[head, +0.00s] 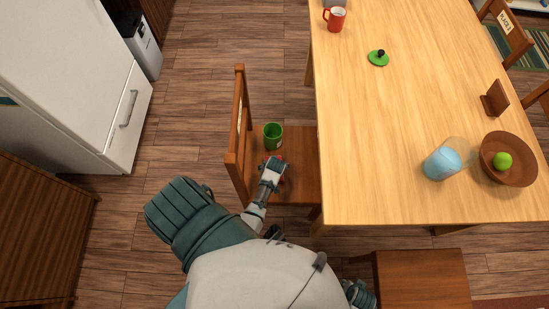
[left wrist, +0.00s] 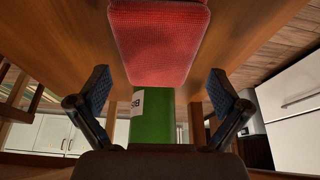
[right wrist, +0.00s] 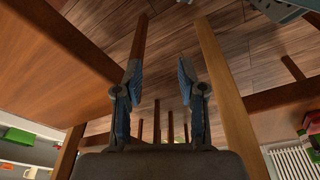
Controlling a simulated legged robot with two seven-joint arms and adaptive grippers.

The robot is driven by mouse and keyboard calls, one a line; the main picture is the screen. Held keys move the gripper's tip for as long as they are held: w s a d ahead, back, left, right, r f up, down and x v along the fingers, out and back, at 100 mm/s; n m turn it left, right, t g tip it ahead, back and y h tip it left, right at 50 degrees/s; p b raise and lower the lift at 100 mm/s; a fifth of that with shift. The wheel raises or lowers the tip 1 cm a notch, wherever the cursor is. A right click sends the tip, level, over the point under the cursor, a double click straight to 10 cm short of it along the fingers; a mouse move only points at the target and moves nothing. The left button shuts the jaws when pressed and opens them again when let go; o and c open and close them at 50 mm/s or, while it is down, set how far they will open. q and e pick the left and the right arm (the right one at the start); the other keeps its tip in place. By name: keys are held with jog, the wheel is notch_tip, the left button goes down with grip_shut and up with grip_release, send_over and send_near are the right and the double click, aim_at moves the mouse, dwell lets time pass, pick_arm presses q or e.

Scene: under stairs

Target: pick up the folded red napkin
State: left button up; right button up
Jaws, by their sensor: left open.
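The folded red napkin (left wrist: 160,45) lies on the seat of the wooden chair (head: 298,190). In the head view my left gripper mostly covers it, with only bits of red showing. My left gripper (head: 272,166) is over the seat at the napkin. In the left wrist view its fingers (left wrist: 160,72) are spread wide, one to each side of the napkin, with nothing between them held. My right gripper (right wrist: 158,75) is open and empty, low down near wooden furniture legs.
The chair's backrest (head: 239,130) rises left of my left gripper. The table (head: 400,120) is to the right, with a red mug (head: 336,19), green lid (head: 378,58), blue-filled glass (head: 442,163) and bowl (head: 508,180). Another wooden seat (head: 425,280) is at the lower right.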

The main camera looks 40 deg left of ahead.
pick_arm(q)
jog(key=b+x, duration=0.1)
jog(key=b, duration=0.1)
jog(key=b+x, duration=0.2)
jog(key=shift+d+f, duration=0.3)
jog(key=shift+f, duration=0.1)
jog(key=shift+w+a, duration=0.1)
jog(key=shift+a, duration=0.1)
jog(key=shift+d+r, duration=0.1)
jog(key=shift+d, duration=0.15)
jog(key=c, duration=1)
pick_arm(e)
notch_tip(320, 180, up, 12)
jog(key=t, duration=0.1)
jog(key=shift+w+d+f, duration=0.2)
jog(key=shift+w+d, duration=0.05)
jog(key=shift+d, duration=0.1)
